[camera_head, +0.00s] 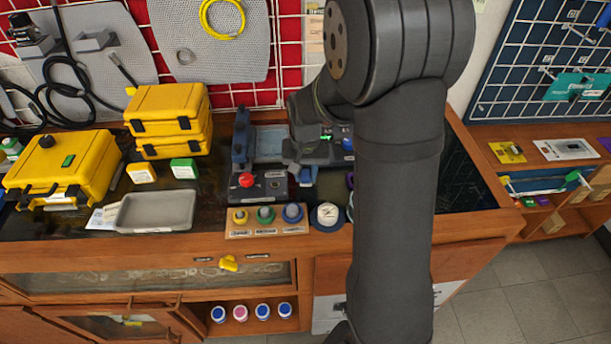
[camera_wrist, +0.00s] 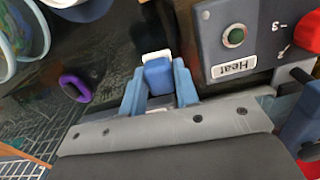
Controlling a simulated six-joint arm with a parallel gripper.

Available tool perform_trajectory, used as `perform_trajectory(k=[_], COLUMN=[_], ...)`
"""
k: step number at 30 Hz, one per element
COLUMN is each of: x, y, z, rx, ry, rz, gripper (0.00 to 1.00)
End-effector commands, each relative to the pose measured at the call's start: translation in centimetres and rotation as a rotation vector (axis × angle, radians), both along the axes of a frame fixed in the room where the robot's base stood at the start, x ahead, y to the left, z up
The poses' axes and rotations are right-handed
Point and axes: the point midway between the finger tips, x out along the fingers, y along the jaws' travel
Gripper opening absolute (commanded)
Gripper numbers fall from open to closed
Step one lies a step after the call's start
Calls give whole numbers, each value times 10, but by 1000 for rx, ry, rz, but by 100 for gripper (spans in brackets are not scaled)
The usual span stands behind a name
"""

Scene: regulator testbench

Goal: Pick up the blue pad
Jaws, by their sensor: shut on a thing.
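The blue pad (camera_wrist: 158,77) is a small blue block with a white edge at its far end. It sits between the two blue fingers of my gripper (camera_wrist: 159,88) in the wrist view, and the gripper is shut on it. In the head view, my gripper (camera_head: 305,172) is just right of the dark test bench, and the blue pad is too small and covered there to tell apart. Whether the pad touches the surface below cannot be told.
A wooden holder (camera_head: 267,235) with colored caps stands in front. A grey tray (camera_head: 155,211) and yellow cases (camera_head: 65,170) are left.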

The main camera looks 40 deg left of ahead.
Motion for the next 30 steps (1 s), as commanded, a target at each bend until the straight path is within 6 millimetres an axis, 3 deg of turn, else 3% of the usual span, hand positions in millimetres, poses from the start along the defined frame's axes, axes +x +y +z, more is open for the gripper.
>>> perform_trajectory(k=[5, 15, 21, 30], x=[1, 29, 39, 42], y=[1, -72, -99, -109], z=[32, 75, 93, 99], rx=[5, 3, 1, 0], ry=[-4, -3, -2, 0], rz=[0, -6, -4, 0], gripper=[7, 7, 7, 7])
